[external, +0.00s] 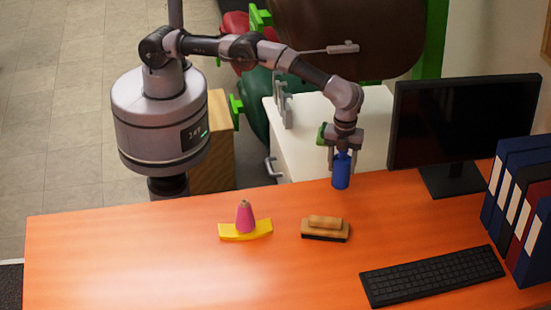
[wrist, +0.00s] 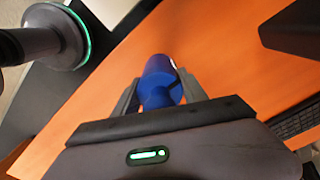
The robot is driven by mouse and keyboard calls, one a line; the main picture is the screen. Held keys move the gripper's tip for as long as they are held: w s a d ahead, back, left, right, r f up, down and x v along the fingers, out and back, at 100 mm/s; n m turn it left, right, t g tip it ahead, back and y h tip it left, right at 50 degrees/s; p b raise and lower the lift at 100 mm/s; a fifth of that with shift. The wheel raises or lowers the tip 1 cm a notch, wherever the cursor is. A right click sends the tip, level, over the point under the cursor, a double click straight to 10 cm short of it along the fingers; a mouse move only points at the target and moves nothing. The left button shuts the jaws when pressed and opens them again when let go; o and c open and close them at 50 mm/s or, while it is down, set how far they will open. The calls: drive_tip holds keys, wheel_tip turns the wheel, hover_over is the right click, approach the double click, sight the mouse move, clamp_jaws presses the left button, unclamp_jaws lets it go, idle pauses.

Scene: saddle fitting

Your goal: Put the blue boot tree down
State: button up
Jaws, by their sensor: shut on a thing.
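The blue boot tree (external: 341,172) is upright in my gripper (external: 342,156), near the far edge of the orange table (external: 150,255). My gripper is shut on its narrower upper part. In the wrist view the blue boot tree (wrist: 158,78) sits between the two grey fingers of my gripper (wrist: 160,95), with orange table around it. I cannot tell whether its lower end touches the table or hangs just above it.
A pink cone-shaped thing (external: 245,217) stands on a yellow curved base (external: 233,234). A wooden brush (external: 325,230) lies to its right. A monitor (external: 465,125), keyboard (external: 432,276) and several binders (external: 515,190) fill the right side. The left of the table is clear.

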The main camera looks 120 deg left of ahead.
sight(345, 174)
drive_tip(key=shift+w, duration=0.3)
wheel_tip(345, 174, down, 3)
drive_tip(key=shift+f+b, duration=0.2)
drive_tip(key=shift+b, duration=0.75)
clamp_jaws()
drive_tip(key=shift+f, duration=0.15)
drive_tip(key=o, duration=1.5)
unclamp_jaws()
drive_tip(key=shift+o, duration=0.2)
